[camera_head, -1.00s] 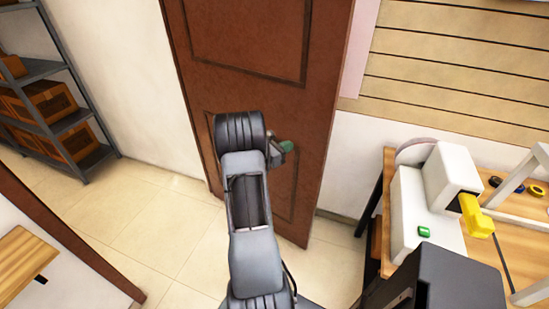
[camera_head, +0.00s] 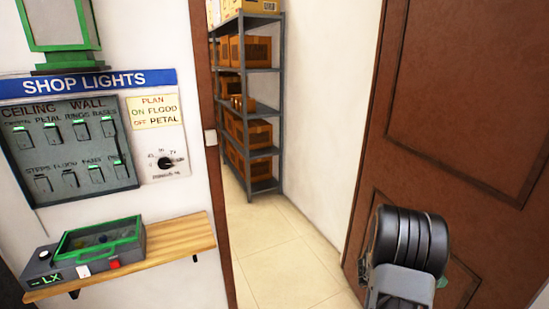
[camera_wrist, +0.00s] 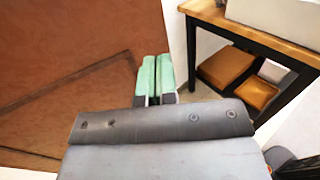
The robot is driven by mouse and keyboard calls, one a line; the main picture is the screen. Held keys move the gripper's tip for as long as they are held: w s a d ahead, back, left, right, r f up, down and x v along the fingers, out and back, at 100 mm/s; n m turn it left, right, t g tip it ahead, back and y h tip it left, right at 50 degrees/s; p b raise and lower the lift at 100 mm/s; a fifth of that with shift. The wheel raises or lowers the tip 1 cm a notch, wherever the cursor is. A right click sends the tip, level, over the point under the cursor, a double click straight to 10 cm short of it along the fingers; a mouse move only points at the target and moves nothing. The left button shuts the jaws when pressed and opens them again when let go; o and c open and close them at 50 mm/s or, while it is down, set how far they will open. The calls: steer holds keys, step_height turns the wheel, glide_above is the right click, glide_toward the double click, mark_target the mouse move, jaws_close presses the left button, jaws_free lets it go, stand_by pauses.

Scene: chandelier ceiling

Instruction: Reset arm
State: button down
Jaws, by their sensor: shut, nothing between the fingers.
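My gripper (camera_wrist: 155,80) shows in the wrist view with its two green fingers pressed together and nothing between them. It points toward the brown door (camera_wrist: 70,60), and I cannot tell how far off the door is. In the head view my arm stands at the lower right in front of the same brown door (camera_head: 465,100). Most of the gripper is hidden there behind the arm's dark rounded joint; only a bit of green shows beside it.
A shop lights switch panel (camera_head: 65,150) hangs on the left wall. Below it a wooden shelf (camera_head: 180,240) holds a grey and green box (camera_head: 85,255). A doorway shows a metal rack (camera_head: 247,110) with boxes. A workbench (camera_wrist: 270,35) stands right of the door in the wrist view.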

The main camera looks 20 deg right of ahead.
steer(key=s+a+f+m+g+y, duration=0.1)
steer(key=s+a+f+m+y, duration=0.3)
steer(key=a+f+m+y, duration=0.15)
steer(key=w+a+m+t+y, duration=0.1)
steer(key=a+m+t+y, duration=0.1)
steer(key=a+m+y, duration=0.45)
steer(key=w+a+r+t+y, duration=0.1)
steer(key=w+a+r+t, duration=0.1)
steer(key=a, duration=0.7)
steer(key=w+a+r+t+y, duration=0.1)
steer(key=w+a+r+t, duration=0.1)
steer(key=a+r+t, duration=0.3)
steer(key=w+a+r+t+y, duration=0.2)
steer(key=a+r+t, duration=0.2)
steer(key=a, duration=0.9)
steer(key=shift+w+a+r, duration=0.15)
steer(key=shift+w+r, duration=0.2)
steer(key=shift+r, duration=0.2)
steer(key=shift+m, duration=0.3)
